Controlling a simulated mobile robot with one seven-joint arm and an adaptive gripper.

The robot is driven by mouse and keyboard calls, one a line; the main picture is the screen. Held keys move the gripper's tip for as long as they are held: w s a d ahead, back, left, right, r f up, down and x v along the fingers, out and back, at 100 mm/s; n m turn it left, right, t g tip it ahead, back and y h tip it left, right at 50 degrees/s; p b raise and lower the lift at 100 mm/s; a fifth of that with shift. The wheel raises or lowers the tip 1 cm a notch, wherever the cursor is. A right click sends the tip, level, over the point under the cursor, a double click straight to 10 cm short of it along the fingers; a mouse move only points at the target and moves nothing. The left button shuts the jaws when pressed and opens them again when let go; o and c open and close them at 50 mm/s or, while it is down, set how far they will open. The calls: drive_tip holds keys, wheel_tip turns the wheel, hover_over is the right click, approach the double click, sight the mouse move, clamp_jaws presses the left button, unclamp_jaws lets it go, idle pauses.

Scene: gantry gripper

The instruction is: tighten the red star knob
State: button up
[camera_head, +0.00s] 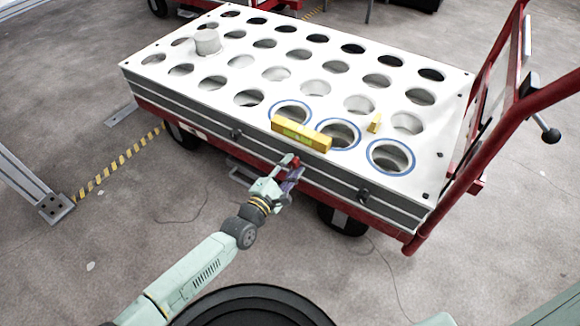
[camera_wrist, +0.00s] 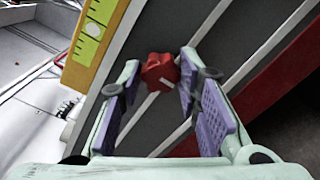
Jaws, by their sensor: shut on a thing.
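The red star knob (camera_head: 288,160) sits on the dark long side of the white-topped cart (camera_head: 205,120), below the yellow level. My gripper (camera_head: 286,176) reaches it from the front. In the wrist view the knob (camera_wrist: 158,72) lies between the fingertips of my gripper (camera_wrist: 160,76), with a small white mark on its face. The fingers are shut on the knob, one purple-padded finger on each side. The knob's stem and its seat in the cart side are hidden.
A yellow level (camera_head: 301,134) lies along the top's front edge, close to my gripper. A small yellow block (camera_head: 374,124) and a pale cylinder (camera_head: 207,41) are on the holed top. Dark knobs (camera_head: 363,195) sit along the same side. A red handle frame (camera_head: 480,150) rises at right.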

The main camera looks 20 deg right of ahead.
drive_tip(key=shift+f, duration=0.1)
drive_tip(key=o, duration=1.1)
drive_tip(key=shift+o, duration=0.2)
drive_tip(key=shift+a, duration=0.1)
drive_tip(key=shift+s+a, duration=0.25)
drive_tip(key=shift+a, duration=0.05)
drive_tip(key=v, duration=1.1)
drive_tip(key=shift+s, duration=0.1)
